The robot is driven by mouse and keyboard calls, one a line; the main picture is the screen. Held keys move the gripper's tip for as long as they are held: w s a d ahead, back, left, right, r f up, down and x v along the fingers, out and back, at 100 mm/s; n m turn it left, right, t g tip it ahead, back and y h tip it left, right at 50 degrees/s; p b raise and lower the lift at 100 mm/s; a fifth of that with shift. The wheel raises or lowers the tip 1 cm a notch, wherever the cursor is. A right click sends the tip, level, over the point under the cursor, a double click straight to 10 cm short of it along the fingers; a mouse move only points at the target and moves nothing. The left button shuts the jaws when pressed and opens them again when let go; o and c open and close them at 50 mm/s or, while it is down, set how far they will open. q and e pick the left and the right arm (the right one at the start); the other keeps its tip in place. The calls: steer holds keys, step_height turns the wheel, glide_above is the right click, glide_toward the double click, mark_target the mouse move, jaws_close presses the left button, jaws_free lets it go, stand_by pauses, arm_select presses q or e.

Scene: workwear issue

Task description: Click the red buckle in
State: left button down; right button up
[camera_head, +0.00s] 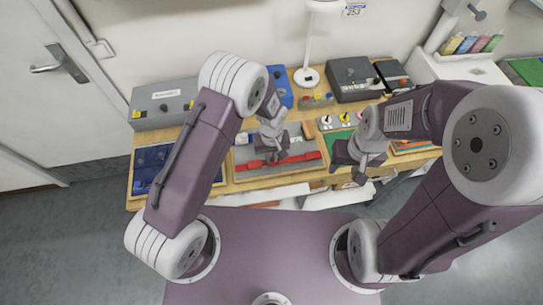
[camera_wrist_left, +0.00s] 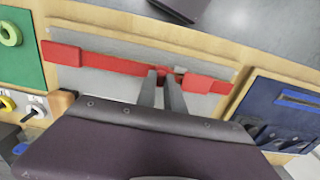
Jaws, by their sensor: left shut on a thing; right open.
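A red strap (camera_head: 300,159) lies across a grey board (camera_head: 240,155) on the bench. In the left wrist view the strap (camera_wrist_left: 110,63) has a wide red block (camera_wrist_left: 62,54) at its left end and a red buckle piece (camera_wrist_left: 197,83) right of the fingers. My left gripper (camera_head: 272,157) reaches down to the strap. In the left wrist view its fingers (camera_wrist_left: 162,75) are shut on a small red buckle part between them, mostly hidden. Whether the buckle halves are joined cannot be told. My right gripper (camera_head: 350,171) is open and empty, to the right of the board.
A blue tray (camera_head: 146,177) is left of the board and a green mat (camera_head: 337,143) right of it. Grey boxes (camera_head: 163,104), a black case (camera_head: 352,76) and a white lamp (camera_head: 307,77) stand along the back. Small knobs and coloured pieces sit behind the board.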

stand_by(0.7)
arm_select(q)
steer(key=shift+s+a+r, duration=0.1)
steer(key=shift+s+a, duration=0.05)
steer(key=shift+a, duration=0.5)
steer(key=shift+s+a, duration=0.15)
steer(key=shift+a, duration=0.5)
steer(key=c, duration=1.4)
jaws_free()
steer(key=shift+c, duration=0.2)
steer(key=shift+a, duration=0.1)
